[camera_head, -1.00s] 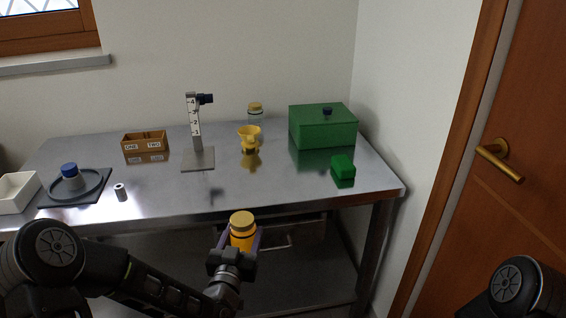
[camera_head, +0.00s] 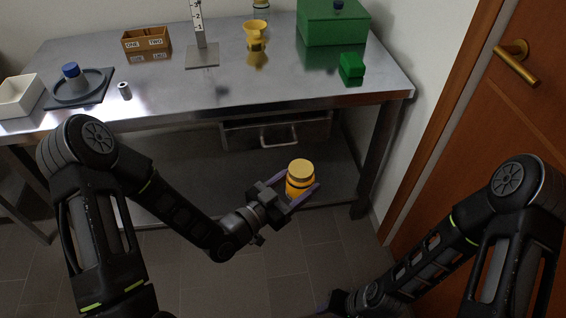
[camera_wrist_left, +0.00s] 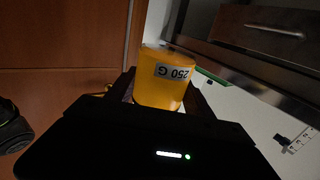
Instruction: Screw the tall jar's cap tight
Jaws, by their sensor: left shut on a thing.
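An orange-yellow jar (camera_head: 299,187) with a gold cap (camera_head: 301,167) is held roughly upright between the purple fingers of my left gripper (camera_head: 298,181), in front of the table. The cap sits on the jar's mouth; I cannot tell how tight it is. In the left wrist view the same jar (camera_wrist_left: 162,92) shows a "250 G" label upside down, and its cap is not visible. My right gripper (camera_head: 333,303) shows only partly at the bottom edge, apart from the jar.
The steel table (camera_head: 225,98) carries a green box (camera_head: 333,28), a small green block (camera_head: 352,66), a yellow funnel (camera_head: 256,32), a divided wooden tray (camera_head: 146,40), a blue-topped item (camera_head: 72,73) on a dark plate, and a white bin (camera_head: 20,94). A wooden door (camera_head: 510,120) is right.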

